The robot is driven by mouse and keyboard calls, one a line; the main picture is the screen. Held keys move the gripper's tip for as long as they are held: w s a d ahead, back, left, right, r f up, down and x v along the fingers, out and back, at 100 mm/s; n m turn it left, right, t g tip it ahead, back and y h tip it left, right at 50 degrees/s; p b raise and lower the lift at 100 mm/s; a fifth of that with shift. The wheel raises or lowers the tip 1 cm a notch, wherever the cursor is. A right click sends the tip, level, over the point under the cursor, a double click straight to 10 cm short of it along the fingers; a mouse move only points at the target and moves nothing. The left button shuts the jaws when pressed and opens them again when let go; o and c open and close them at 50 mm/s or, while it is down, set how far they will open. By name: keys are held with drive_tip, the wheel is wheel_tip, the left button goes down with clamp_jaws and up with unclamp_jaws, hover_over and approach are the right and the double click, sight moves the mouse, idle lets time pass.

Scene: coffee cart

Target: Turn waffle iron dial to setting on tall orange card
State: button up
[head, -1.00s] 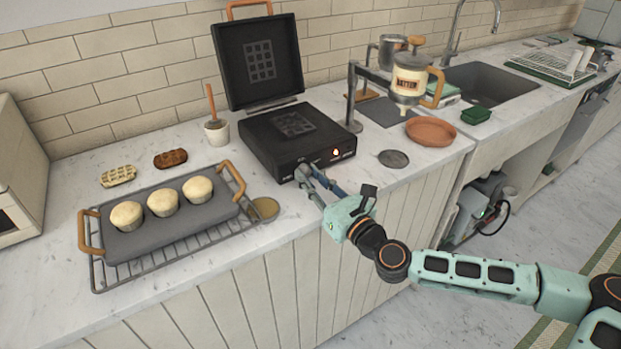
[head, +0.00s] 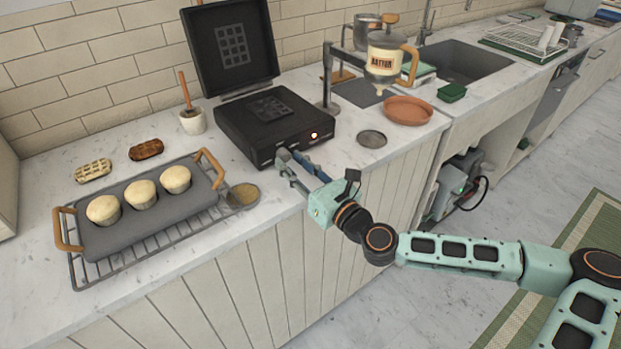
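The black waffle iron (head: 245,138) stands on the counter with its lid (head: 232,48) raised. The fingers look slightly apart. They cover the spot where they meet the front, so I cannot tell whether a dial is between them. The dial and its setting marks cannot be made out. No tall orange card can be made out in this view.
A rack with a grey tray (head: 150,222) of three muffins stands to the left. A batter dispenser (head: 384,58) on a stand and a terracotta dish (head: 408,110) are to the right. A round metal disc (head: 243,195) lies near the counter's front edge.

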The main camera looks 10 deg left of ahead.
drive_tip(key=v, duration=1)
drive_tip(key=shift+s+d, duration=0.2)
drive_tip(key=shift+d, duration=0.1)
